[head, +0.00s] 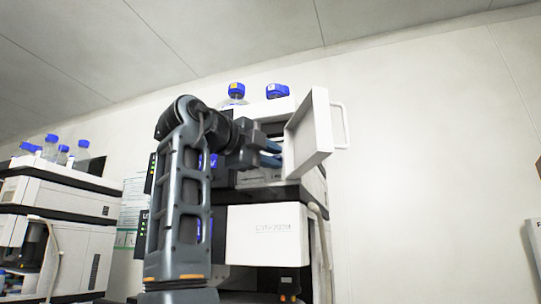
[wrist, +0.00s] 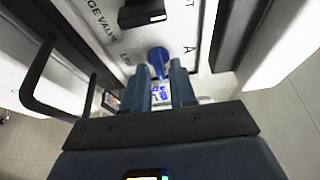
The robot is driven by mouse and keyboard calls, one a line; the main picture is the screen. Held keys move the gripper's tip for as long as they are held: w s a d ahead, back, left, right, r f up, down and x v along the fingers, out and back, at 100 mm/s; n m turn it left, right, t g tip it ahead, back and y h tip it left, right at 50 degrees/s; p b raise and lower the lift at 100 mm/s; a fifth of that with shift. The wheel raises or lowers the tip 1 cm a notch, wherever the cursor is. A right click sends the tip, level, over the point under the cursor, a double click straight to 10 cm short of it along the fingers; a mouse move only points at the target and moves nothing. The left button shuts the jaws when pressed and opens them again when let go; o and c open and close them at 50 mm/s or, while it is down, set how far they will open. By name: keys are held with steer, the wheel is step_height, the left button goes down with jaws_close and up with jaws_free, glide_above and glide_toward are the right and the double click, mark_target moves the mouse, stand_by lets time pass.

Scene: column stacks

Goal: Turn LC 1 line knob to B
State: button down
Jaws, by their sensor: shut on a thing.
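The blue line knob (wrist: 157,58) sits on a white panel (wrist: 175,38) in the wrist view. My gripper (wrist: 162,76) is shut on the knob, with one finger on each side of it. Beside the knob the panel shows a letter A to its right and partly hidden lettering to its left; no B can be read. In the head view my gripper (head: 270,153) reaches into the open front of the upper unit (head: 312,185) in the stack. The knob cannot be made out there.
An open white door (head: 311,132) with a handle stands just right of my gripper. A white closed unit (head: 266,235) is below. Blue-capped bottles (head: 236,91) stand on top. Another stack (head: 55,196) is at the left.

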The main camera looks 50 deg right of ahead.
steer(key=c, duration=1.2)
jaws_free()
steer(key=shift+a, duration=0.1)
steer(key=a, duration=0.3)
steer(key=a+b, duration=0.1)
steer(key=a, duration=0.3)
steer(key=shift+w+a, duration=0.2)
steer(key=shift+a, duration=0.1)
